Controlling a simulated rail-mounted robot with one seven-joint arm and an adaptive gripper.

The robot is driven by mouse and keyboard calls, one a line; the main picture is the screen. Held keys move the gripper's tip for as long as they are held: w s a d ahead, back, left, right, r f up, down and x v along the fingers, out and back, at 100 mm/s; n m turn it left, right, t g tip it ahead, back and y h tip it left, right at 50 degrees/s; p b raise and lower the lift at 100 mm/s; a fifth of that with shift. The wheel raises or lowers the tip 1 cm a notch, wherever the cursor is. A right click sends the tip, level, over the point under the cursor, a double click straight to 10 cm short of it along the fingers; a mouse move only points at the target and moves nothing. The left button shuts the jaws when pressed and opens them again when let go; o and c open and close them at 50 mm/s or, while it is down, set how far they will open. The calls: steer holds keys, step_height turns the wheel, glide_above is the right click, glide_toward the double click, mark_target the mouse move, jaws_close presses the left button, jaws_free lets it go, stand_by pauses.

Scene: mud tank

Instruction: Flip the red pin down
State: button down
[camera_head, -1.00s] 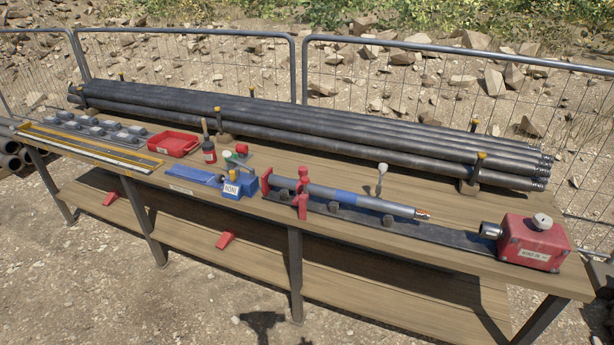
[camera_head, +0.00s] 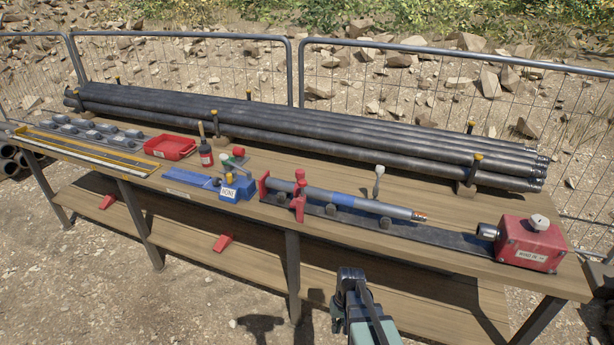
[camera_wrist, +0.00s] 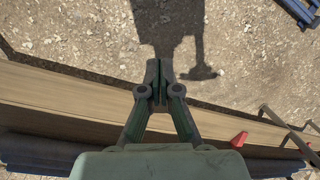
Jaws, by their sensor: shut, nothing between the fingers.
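A red clamp-like fitting (camera_head: 299,195) stands upright around the grey and blue rod (camera_head: 350,202) on the bench, and a red end bracket (camera_head: 263,190) stands to its left. I cannot tell for sure which red part is the pin.
Long dark pipes (camera_head: 330,135) lie along the back of the bench (camera_head: 420,265). A red box (camera_head: 530,243) stands at the right end, and a red tray (camera_head: 170,147) at the left. A mesh fence (camera_head: 400,85) stands behind. The ground in front is open.

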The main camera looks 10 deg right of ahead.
steer(key=w+d+r+n+t+y, duration=0.1)
steer(key=w+d+r+t, duration=0.1)
steer(key=w+r, duration=0.95)
steer(key=w+d+r+n+t+y, duration=0.1)
steer(key=w+d+r+n+t, duration=0.1)
steer(key=w+r, duration=0.95)
steer(key=w+r+n+y, duration=0.1)
steer(key=w+r+n, duration=0.1)
steer(key=r, duration=0.6)
steer(key=w+a+r+n+t+y, duration=0.1)
steer(key=r+n, duration=0.3)
steer(key=r, duration=0.5)
steer(key=w+r+n+y, duration=0.1)
steer(key=w+r+n, duration=0.2)
steer(key=r, duration=0.6)
steer(key=shift+w+a+n+t+y, duration=0.15)
steer(key=shift+a+n+t+y, duration=0.15)
steer(key=shift+n+t+y, duration=0.1)
